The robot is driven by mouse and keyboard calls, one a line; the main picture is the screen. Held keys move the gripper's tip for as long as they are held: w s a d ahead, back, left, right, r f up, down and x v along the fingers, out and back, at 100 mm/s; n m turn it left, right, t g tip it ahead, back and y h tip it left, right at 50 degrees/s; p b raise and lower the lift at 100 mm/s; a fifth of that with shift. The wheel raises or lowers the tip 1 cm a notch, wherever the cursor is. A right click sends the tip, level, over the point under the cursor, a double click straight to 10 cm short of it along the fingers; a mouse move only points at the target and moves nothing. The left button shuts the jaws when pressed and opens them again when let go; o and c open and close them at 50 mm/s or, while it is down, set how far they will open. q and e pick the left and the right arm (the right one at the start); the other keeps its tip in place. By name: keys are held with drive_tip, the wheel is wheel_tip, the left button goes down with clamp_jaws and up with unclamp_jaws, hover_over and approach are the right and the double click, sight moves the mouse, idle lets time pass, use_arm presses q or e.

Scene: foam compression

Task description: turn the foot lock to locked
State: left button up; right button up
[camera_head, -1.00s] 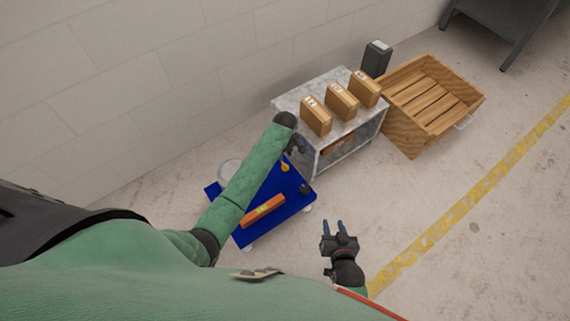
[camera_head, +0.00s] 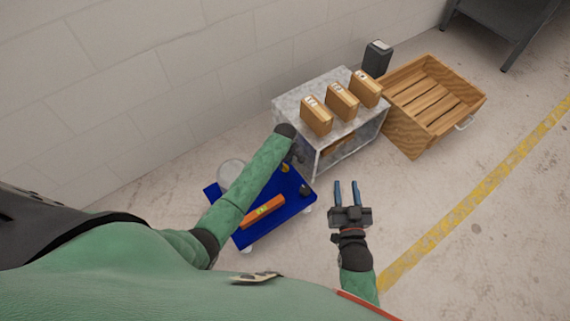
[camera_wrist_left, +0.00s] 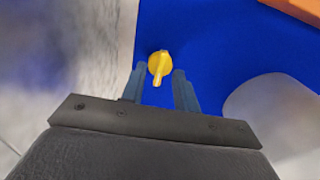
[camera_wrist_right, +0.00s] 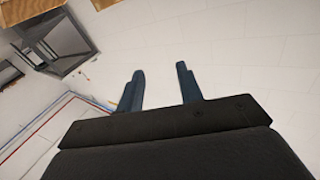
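The foot lock is a yellow knob with a raised bar (camera_wrist_left: 157,68) on the blue cart deck (camera_wrist_left: 215,45). It also shows as a small yellow spot (camera_head: 285,168) in the head view. My left gripper (camera_wrist_left: 160,75) is open, and its two fingers point at the knob, one to each side of it in the left wrist view. I cannot tell whether they touch it or stay above it. My right gripper (camera_head: 347,184) is open and empty over bare floor to the right of the cart, with its fingers also apart in the right wrist view (camera_wrist_right: 159,72).
An orange level (camera_head: 262,212) and a pale round object (camera_head: 231,172) are on the cart. A grey shelf (camera_head: 293,103) with three cartons (camera_head: 341,102) stands beyond it. A wooden crate (camera_head: 407,139) and a dark bin (camera_head: 376,58) are farther right. Open floor lies right of the cart.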

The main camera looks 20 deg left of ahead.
use_arm(q)
drive_tip(key=shift+f, duration=0.4)
use_arm(e)
drive_tip(key=shift+w+r+t, duration=0.2)
drive_tip(key=shift+r+t, duration=0.2)
drive_tip(key=shift+r, duration=0.7)
use_arm(q)
drive_tip(key=shift+c, duration=0.4)
clamp_jaws()
